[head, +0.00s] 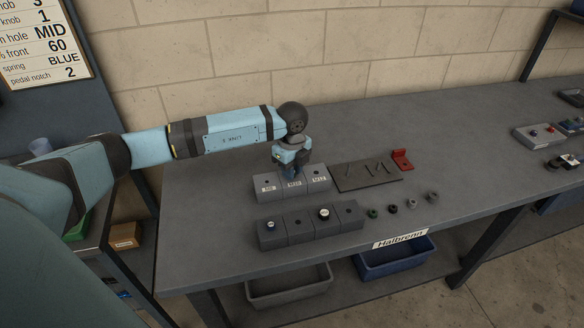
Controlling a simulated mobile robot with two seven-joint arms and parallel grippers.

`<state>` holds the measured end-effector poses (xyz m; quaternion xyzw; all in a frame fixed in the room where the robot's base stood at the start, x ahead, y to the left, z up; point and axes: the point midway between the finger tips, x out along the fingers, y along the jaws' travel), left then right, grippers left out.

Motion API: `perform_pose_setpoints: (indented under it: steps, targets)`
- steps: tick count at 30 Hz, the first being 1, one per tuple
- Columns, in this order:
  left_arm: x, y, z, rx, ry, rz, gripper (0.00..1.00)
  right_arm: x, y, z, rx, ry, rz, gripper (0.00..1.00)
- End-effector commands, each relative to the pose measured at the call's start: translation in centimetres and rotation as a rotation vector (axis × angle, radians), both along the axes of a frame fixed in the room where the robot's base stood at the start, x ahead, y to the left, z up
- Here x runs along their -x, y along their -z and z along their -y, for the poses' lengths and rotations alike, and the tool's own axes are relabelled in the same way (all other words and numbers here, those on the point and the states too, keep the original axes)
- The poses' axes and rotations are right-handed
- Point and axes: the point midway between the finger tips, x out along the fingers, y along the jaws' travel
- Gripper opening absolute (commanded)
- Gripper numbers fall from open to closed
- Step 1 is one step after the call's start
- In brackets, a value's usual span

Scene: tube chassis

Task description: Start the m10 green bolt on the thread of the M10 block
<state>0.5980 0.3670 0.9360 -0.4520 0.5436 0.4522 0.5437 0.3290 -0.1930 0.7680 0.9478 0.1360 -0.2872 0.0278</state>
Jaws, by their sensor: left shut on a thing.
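The M10 block (294,185) is the middle one of three grey blocks with white labels, on the grey workbench. My left gripper (291,174) points down over this block, with its fingertips close to the top. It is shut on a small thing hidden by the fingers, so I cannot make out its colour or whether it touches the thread. My right gripper is not in view.
A row of dark blocks (300,232), some with light-topped pieces, stands in front. A dark tray (350,187) with thin pins and a red bracket (402,159) lie to the right. Small black and grey pieces (413,204) stand nearby.

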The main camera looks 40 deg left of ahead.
Motion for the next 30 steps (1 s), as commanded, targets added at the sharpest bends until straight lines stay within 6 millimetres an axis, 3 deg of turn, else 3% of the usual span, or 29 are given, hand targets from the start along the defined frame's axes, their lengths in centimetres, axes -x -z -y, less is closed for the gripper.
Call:
perform_pose_setpoints:
  steps: [4, 5, 8, 20, 30]
  targets:
    - [0.0, 0.0, 0.0, 0.000, 0.000, 0.001, 0.00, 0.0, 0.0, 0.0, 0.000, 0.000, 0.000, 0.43]
    - [0.0, 0.0, 0.0, 0.000, 0.000, 0.001, 0.29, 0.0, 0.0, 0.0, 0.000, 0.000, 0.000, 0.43]
    - [0.0, 0.0, 0.0, 0.000, 0.000, 0.001, 0.52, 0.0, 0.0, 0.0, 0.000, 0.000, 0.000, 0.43]
    - [0.0, -0.1, 0.0, 0.000, 0.000, 0.001, 0.52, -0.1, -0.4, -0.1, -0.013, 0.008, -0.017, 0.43]
    - [-0.1, -7.5, 0.0, 0.001, 0.000, 0.006, 0.52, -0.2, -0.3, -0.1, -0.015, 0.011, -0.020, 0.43]
